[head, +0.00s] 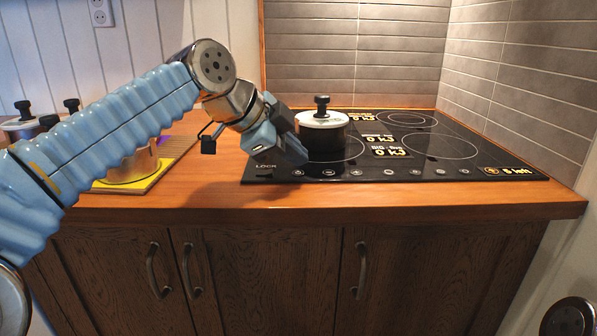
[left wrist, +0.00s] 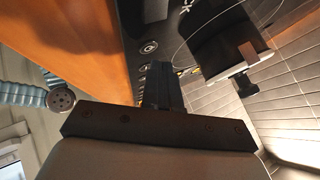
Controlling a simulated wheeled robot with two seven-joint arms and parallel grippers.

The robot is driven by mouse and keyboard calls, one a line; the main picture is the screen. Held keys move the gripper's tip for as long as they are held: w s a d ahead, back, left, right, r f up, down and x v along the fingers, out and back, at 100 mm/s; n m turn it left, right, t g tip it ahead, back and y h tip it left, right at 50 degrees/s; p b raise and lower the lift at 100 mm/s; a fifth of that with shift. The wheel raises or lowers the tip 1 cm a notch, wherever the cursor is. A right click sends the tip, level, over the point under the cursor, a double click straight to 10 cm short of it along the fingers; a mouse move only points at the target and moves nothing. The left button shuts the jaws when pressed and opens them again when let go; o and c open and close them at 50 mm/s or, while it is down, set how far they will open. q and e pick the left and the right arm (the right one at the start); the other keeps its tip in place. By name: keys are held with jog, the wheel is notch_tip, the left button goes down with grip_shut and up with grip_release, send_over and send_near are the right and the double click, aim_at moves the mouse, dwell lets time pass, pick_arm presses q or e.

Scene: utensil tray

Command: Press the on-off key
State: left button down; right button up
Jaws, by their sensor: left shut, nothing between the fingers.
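A black glass cooktop (head: 470,150) is set in the wooden counter. A row of small round touch keys (head: 356,172) runs along its front edge, with the word LOCK at the left end. I cannot tell which key is the on-off key. My left gripper (head: 300,160) is shut and empty, tilted down over the front left of the cooktop, close to the leftmost keys. I cannot tell whether it touches the glass. In the left wrist view the shut fingers (left wrist: 168,80) point at the glass beside several keys (left wrist: 149,47). My right gripper is out of view.
A pot (head: 322,135) with a black-knobbed lid stands on the cooktop just behind my left gripper. More lidded pots (head: 22,124) and a yellow board (head: 150,181) are at the left. The counter's front strip (head: 400,203) is clear. Tiled walls close off the back and right.

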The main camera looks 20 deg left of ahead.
aim_at(294, 174)
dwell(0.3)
pick_arm(q)
jog(key=shift+f+b, duration=0.35)
jog(key=shift+f, duration=0.1)
jog(key=shift+f, duration=0.15)
dwell(0.5)
jog(key=shift+r+p, duration=0.45)
jog(key=shift+r, duration=0.2)
notch_tip(294, 174, up, 3)
jog(key=p, duration=0.3)
jog(key=shift+r, duration=0.15)
notch_tip(294, 174, up, 3)
jog(key=shift+f+p, duration=0.15)
jog(key=shift+p, duration=0.4)
